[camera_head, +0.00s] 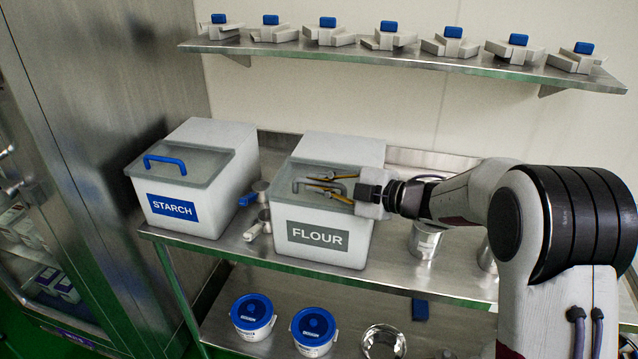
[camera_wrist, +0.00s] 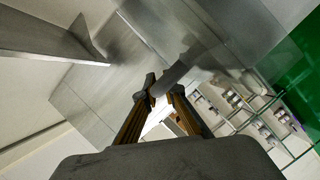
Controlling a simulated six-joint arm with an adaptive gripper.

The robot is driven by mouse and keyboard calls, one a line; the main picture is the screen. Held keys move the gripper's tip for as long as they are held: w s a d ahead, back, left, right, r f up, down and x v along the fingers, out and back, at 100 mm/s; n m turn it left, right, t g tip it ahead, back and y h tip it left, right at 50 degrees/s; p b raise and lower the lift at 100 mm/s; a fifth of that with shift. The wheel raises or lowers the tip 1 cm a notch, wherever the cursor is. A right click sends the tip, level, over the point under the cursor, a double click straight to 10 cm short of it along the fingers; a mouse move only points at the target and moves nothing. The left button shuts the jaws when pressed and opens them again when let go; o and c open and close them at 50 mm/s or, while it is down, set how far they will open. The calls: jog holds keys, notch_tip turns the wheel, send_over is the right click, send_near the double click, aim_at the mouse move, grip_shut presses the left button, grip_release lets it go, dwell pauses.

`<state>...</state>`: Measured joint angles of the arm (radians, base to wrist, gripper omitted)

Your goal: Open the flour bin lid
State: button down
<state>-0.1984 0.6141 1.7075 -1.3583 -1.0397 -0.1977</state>
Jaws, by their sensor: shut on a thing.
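The white flour bin (camera_head: 316,256), marked FLOUR on a grey label, stands on the steel table in the head view. Its see-through grey lid (camera_head: 283,189) lies down over the sloped front opening, like the starch bin's lid. A grey bar handle (camera_head: 297,184) sits on the lid; it also shows as a dark bar in the wrist view (camera_wrist: 178,72). My gripper (camera_head: 318,184) reaches in from the right and is shut on this handle. In the wrist view its fingertips (camera_wrist: 159,90) close around the bar. My fingers hide part of the handle and lid.
The starch bin (camera_head: 193,178), with a blue handle, stands to the left. Metal scoops (camera_head: 258,222) lie between the bins. A steel pot (camera_head: 424,241) stands right of the flour bin, below my arm. A wall shelf (camera_head: 400,55) with several blue-topped parts hangs above.

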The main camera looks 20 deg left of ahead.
aim_at(333, 165)
jog(key=shift+w, duration=6.55)
jog(key=c, duration=2.4)
grip_release()
jog(key=shift+d, duration=0.1)
jog(key=shift+v, duration=5.9)
jog(key=shift+r, duration=0.1)
jog(key=shift+r, duration=0.1)
